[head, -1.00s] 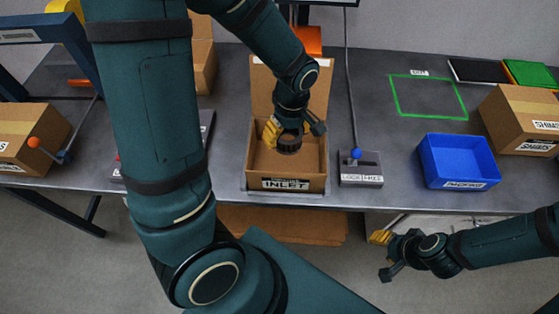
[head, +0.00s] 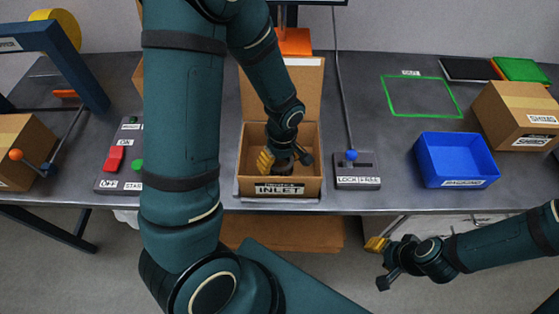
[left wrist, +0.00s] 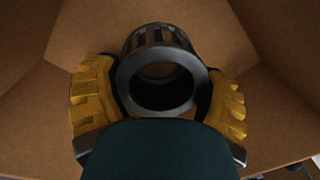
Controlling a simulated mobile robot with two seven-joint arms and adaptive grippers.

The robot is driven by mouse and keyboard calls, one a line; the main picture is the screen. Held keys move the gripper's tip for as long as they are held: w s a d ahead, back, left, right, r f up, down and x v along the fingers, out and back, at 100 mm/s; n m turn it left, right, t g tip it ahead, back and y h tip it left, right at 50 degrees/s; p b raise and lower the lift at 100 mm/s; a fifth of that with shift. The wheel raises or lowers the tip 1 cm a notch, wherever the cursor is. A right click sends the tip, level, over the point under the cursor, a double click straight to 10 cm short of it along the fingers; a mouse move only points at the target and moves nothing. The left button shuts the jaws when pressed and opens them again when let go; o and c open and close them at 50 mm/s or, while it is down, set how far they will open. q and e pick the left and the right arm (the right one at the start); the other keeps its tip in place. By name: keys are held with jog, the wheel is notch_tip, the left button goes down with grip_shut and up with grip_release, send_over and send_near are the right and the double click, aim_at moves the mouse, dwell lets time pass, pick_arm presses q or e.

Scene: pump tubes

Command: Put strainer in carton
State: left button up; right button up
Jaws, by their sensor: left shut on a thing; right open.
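The carton (head: 312,186) is an open cardboard box labelled INLET on the table, with its lid raised at the back. My left gripper (head: 284,163) reaches down inside the carton. It is shut on the strainer (head: 282,170), a dark ribbed ring-shaped cylinder. In the left wrist view the strainer (left wrist: 160,75) sits between the yellow-padded fingers, with carton walls around it. Whether the strainer touches the carton floor cannot be told. My right gripper (head: 381,264) is open and empty in front of the table, at lower right.
A lever box (head: 357,183) with a blue knob stands just right of the carton. A blue bin (head: 456,160) and a SHIMS box (head: 510,115) are further right. A switch panel (head: 118,160) is at left. A green outlined area (head: 423,97) is empty.

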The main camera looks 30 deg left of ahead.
pick_arm(q)
jog(key=o, duration=1.2)
jog(key=shift+f, duration=0.1)
notch_tip(320, 180, up, 12)
jog(key=p, duration=0.3)
jog(key=shift+w+d, duration=0.15)
jog(key=shift+w, duration=0.15)
